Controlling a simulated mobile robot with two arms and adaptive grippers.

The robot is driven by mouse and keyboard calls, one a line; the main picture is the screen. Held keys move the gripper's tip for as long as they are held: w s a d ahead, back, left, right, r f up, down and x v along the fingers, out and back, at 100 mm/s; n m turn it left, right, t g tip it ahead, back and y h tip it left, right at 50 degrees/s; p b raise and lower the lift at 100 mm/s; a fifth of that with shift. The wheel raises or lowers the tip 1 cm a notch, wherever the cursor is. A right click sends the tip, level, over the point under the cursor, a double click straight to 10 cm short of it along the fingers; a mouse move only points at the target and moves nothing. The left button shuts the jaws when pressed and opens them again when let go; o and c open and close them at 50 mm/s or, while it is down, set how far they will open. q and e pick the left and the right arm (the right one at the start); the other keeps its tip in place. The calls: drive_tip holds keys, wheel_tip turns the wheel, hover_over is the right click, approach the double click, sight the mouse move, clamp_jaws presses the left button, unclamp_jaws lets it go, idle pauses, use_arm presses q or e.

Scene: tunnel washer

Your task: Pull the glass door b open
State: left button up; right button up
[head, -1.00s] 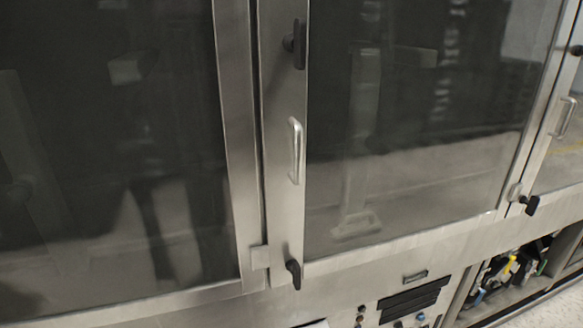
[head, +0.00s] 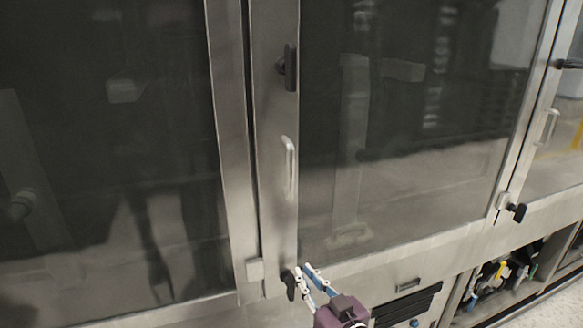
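A glass door (head: 400,130) in a steel frame fills the middle and right of the head view and looks shut. I cannot tell from the picture which door is b. Its silver bar handle (head: 289,167) stands upright on the left frame strip. A black latch (head: 290,67) sits above the handle and another black latch (head: 289,284) below it. My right gripper (head: 304,268) is at the bottom centre, below the handle and close to the lower latch. Its two fingers are apart with nothing seen between them. My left gripper is not in view.
Another dark glass panel (head: 105,150) is on the left. A further door with its own handle (head: 547,127) and black latch (head: 517,212) is at the right. Floor shows at the lower right.

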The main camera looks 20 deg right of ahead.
wheel_tip(320, 180, up, 14)
drive_tip(key=s+a+t+y, duration=0.1)
drive_tip(key=s+t, duration=0.1)
drive_tip(key=t, duration=0.1)
drive_tip(key=n+t+y+p, duration=0.1)
drive_tip(key=t, duration=0.1)
approach(293, 174)
drive_tip(key=d+x, duration=0.1)
drive_tip(key=x, duration=0.3)
drive_tip(key=p+x, duration=0.1)
drive_tip(key=x, duration=0.2)
drive_tip(key=a+p+x, duration=0.1)
drive_tip(key=x, duration=0.2)
drive_tip(key=shift+r+p, duration=0.15)
drive_tip(key=shift+p, duration=0.2)
drive_tip(key=shift+w+a, duration=0.1)
drive_tip(key=shift+w, duration=0.2)
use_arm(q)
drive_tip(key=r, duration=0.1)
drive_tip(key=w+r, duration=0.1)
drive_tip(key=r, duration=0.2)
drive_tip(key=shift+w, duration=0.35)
use_arm(e)
drive_tip(key=shift+c, duration=0.4)
clamp_jaws()
